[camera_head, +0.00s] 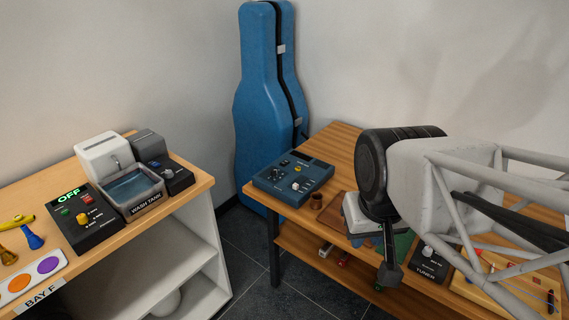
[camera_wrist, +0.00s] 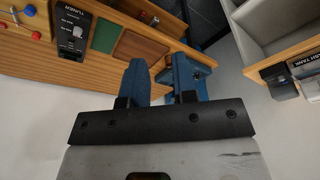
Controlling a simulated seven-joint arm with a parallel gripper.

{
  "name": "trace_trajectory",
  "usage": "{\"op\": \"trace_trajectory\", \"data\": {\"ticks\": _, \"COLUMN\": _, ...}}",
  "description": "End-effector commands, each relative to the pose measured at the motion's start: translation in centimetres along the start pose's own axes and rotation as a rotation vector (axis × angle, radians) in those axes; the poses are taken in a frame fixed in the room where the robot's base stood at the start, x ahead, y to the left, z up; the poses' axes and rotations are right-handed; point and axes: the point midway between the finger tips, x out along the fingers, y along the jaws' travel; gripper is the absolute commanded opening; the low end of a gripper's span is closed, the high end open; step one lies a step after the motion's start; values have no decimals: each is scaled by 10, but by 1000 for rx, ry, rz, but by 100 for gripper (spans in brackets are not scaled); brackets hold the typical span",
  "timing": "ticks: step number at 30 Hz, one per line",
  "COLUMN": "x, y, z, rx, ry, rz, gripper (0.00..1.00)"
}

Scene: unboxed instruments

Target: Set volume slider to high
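A blue control box (camera_head: 292,179) with knobs sits at the left end of the right wooden table. Its labels are too small to read, and I cannot tell which control is the volume slider. A black box labelled TUNER (camera_head: 430,262) stands further right on that table; it also shows in the wrist view (camera_wrist: 74,30). My gripper (camera_head: 389,277) hangs above the table between these two boxes, pointing down and apart from both. In the wrist view, my gripper (camera_wrist: 160,68) has its two fingers apart with nothing visible between them.
A brown mat (camera_wrist: 140,46) and a green mat (camera_wrist: 105,35) lie on the table. A blue instrument case (camera_head: 262,100) leans in the corner. The left bench (camera_head: 190,200) holds a wash tank (camera_head: 134,187) and a black panel reading OFF (camera_head: 85,228).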

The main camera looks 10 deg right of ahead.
Motion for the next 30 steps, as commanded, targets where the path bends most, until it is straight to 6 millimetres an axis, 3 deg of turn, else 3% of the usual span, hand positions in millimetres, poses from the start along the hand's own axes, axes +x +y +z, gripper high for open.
{"op": "trace_trajectory", "data": {"ticks": 1, "x": 0, "y": 0, "z": -2, "rx": -7, "ry": -1, "rz": 1, "gripper": 18}}
{"op": "trace_trajectory", "data": {"ticks": 5, "x": 2, "y": 0, "z": -9, "rx": -48, "ry": -3, "rz": 8, "gripper": 0}}
{"op": "trace_trajectory", "data": {"ticks": 14, "x": 11, "y": -2, "z": -45, "rx": -264, "ry": -17, "rz": 41, "gripper": 0}}
{"op": "trace_trajectory", "data": {"ticks": 30, "x": 47, "y": -16, "z": -136, "rx": -815, "ry": -66, "rz": 110, "gripper": 0}}
